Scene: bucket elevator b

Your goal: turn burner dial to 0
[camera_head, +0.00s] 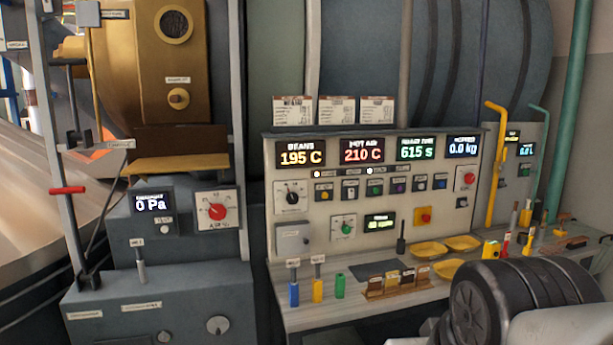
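The control panel (385,180) stands in the middle of the view and carries several dials. A black dial with a white scale plate (291,196) is at its upper left. A smaller dial with a green knob (344,227) is lower down. A red-knobbed dial (217,211) on a white plate sits on the grey cabinet to the left; its label seems to read AIR. The labels are too small to tell which one is the burner dial, and exact settings cannot be read. My gripper is not in view; a dark ribbed part of my arm fills the lower right.
Displays read 195 C (301,154), 210 C (362,152), 615 s (416,149) and 0.0 kg (463,147). The panel's shelf (300,318) holds blue, yellow and green handles and yellow trays (462,243). A yellow pipe (494,165) rises at right.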

